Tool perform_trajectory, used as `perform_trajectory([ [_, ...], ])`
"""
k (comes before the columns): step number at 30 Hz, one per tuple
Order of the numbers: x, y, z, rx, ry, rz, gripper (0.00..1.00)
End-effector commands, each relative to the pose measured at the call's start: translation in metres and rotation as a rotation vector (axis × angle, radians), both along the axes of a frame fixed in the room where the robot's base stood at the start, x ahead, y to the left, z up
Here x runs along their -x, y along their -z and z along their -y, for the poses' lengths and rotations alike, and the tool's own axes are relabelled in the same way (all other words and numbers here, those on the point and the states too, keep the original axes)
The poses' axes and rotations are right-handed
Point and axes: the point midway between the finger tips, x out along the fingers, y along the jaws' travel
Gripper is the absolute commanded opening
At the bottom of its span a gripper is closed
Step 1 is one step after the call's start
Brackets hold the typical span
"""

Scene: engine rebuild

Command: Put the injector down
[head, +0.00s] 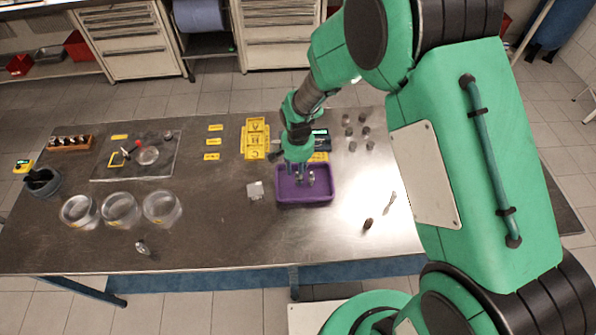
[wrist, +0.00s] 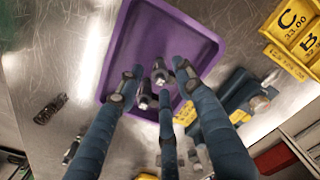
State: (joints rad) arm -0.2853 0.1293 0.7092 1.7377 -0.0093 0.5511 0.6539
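The purple tray (head: 322,196) lies on the metal table; its floor and rim also show in the wrist view (wrist: 150,35). Two small dark and metallic pieces stand out among my fingertips over the tray, one upper (wrist: 158,73) and one lower (wrist: 147,100); they look like injectors. In the head view they are small and partly hidden by my fingers. My gripper (head: 302,172) points down into the tray area. In the wrist view its three fingers (wrist: 157,82) are spread around the pieces, with visible gaps; I see no firm grip. Exact contact is unclear.
Yellow lettered bins (head: 256,126) stand behind the tray. Several dark cylinders (head: 350,132) stand at the back right. A dark brown part (head: 369,223) lies right of the tray, and a small metal block (head: 255,190) left. Glass jars (head: 120,209) stand further left. The front right is mostly clear.

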Motion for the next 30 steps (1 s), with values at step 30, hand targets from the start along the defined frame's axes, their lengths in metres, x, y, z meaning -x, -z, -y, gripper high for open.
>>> perform_trajectory([
  [30, 0.0, -0.088, 0.0, -0.001, 0.0, 0.004, 0.37],
])
